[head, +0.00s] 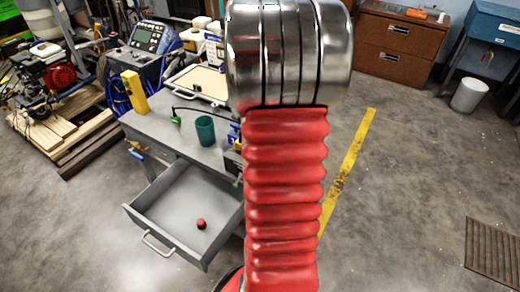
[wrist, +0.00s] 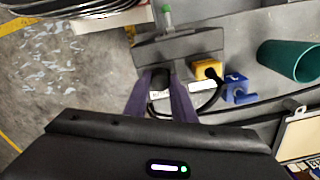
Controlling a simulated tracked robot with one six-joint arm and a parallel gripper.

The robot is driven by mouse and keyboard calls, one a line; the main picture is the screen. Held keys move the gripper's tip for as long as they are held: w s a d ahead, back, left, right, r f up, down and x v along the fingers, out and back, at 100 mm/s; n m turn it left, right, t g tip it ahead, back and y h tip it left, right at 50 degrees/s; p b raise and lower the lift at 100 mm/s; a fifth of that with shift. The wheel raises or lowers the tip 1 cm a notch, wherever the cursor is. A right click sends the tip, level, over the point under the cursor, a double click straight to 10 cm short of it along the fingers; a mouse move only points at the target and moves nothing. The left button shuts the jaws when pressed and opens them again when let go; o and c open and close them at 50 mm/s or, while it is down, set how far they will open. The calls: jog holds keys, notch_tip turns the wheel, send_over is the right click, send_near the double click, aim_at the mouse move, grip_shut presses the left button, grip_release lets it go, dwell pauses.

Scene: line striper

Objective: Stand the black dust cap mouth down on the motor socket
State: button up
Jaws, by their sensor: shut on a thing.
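In the wrist view, my gripper (wrist: 161,86) has its two purple fingers shut on a small dark thing, which looks like the black dust cap (wrist: 160,77). Most of the cap is hidden between the fingers, and I cannot tell which way its mouth points. It is in front of a grey block (wrist: 180,46); I cannot tell whether they touch. To the right are a yellow fitting (wrist: 206,68) with a dark opening and a blue fitting (wrist: 239,89). I cannot tell which part is the motor socket. In the head view my arm hides the gripper.
A teal cup (head: 205,131) stands on the grey bench (head: 158,130), with a yellow block (head: 134,92) at its left. The bench's drawer (head: 180,215) is open with a red ball (head: 201,224) inside. A dark cable curves beside the fittings.

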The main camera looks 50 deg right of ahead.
jog(key=shift+f, duration=0.4)
jog(key=o, duration=1)
notch_tip(320, 180, up, 12)
dwell(0.8)
